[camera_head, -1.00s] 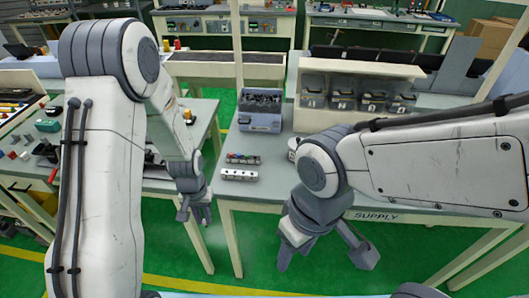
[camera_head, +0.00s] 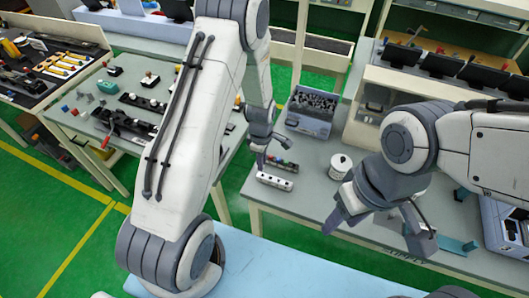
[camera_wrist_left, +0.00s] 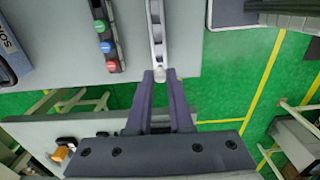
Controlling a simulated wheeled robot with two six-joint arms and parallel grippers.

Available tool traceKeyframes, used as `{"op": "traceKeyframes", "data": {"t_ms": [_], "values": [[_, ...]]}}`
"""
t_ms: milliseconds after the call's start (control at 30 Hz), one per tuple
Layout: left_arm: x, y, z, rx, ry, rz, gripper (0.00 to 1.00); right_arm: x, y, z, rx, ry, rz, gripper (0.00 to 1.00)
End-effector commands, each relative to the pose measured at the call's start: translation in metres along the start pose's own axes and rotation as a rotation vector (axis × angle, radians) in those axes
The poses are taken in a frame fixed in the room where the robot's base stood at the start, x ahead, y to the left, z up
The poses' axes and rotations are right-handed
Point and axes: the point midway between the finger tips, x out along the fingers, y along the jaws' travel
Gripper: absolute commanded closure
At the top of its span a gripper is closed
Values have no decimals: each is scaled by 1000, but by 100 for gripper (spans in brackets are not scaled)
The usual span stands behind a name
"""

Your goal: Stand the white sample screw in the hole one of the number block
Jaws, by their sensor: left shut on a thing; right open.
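The number block (camera_head: 275,181), a pale bar with dark holes, lies near the front edge of the supply table. In the left wrist view the block (camera_wrist_left: 155,30) runs away from my fingertips. My left gripper (camera_head: 261,163) is at the block's left end in the head view. In the wrist view my left gripper (camera_wrist_left: 160,76) is shut on a small white piece, the white sample screw (camera_wrist_left: 159,74), mostly hidden by the fingers. I cannot tell whether the screw touches the block. My right gripper (camera_head: 378,230) is open and empty at the table's front, to the right.
A dark rack with red, green and blue screws (camera_wrist_left: 105,35) lies beside the block. A blue bin of dark parts (camera_head: 309,110) and a white round container (camera_head: 341,164) stand behind. A side table (camera_head: 90,125) holds tools at the left. Green floor shows in front.

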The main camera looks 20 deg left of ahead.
Motion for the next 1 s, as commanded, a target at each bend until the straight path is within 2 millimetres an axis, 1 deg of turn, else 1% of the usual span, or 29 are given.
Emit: {"op": "traceKeyframes", "data": {"t_ms": [467,1000], "values": [[0,0,1,2,0,0,100,1,0,0,0,0,0,50],[10,0,1,3,0,0,100,9,1,0,2,0,0,50]]}}
